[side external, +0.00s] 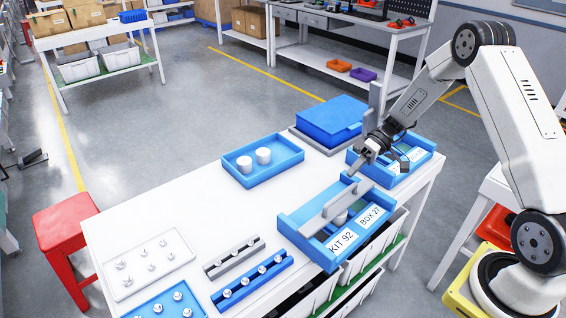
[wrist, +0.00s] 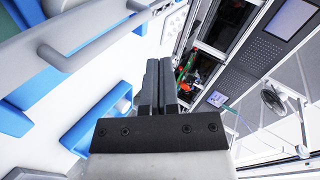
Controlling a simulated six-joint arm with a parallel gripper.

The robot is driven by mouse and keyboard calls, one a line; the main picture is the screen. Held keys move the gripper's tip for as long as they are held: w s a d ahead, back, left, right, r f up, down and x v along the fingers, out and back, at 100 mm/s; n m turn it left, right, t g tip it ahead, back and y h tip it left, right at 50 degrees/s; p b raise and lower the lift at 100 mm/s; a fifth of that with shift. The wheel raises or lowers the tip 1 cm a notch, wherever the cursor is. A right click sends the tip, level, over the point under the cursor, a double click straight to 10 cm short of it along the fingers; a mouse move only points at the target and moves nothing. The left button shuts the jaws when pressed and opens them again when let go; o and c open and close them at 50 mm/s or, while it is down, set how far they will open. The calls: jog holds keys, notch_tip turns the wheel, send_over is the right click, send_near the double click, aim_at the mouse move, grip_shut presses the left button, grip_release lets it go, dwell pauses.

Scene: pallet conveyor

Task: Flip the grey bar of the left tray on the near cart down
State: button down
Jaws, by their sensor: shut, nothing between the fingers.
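The blue tray labelled KIT 92 and BOX 27 (side external: 284,228) is the left one of two on the near cart (side external: 150,220). Its grey bar (side external: 318,219) lies low across it, over a white round part (side external: 341,217). The bar also shows at upper left in the wrist view (wrist: 100,42). My gripper (side external: 354,172) is shut and empty, above the far end of this tray, close to the bar's far end; contact cannot be told. The second blue tray (side external: 425,145) is behind, partly hidden by my wrist. A grey upright piece (side external: 375,100) stands beside it.
A blue tray (side external: 232,172) with two white cylinders and a closed blue box (side external: 330,120) stand farther back on the cart. Several pegged racks (side external: 252,284) lie at the front left. A red stool (side external: 66,222) stands left of the cart.

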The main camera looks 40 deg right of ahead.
aim_at(351, 189)
jog(key=f, duration=0.1)
jog(key=d+f+y, duration=0.2)
jog(key=shift+f, duration=0.25)
jog(key=shift+w+d+f, duration=0.1)
jog(key=shift+d+f, duration=0.15)
jog(key=shift+f, duration=0.55)
jog(key=shift+d+f, duration=0.15)
jog(key=shift+f, duration=0.3)
jog(key=shift+f, duration=0.1)
jog(key=shift+r, duration=0.2)
jog(key=shift+s+r, duration=0.25)
jog(key=shift+r, duration=0.2)
jog(key=r, duration=0.3)
jog(key=shift+s+d+r, duration=0.15)
jog(key=shift+s+r, duration=0.05)
jog(key=shift+r, duration=0.1)
jog(key=f+v, duration=0.1)
jog(key=v, duration=0.8)
jog(key=shift+d+r, duration=0.15)
jog(key=shift+d, duration=0.3)
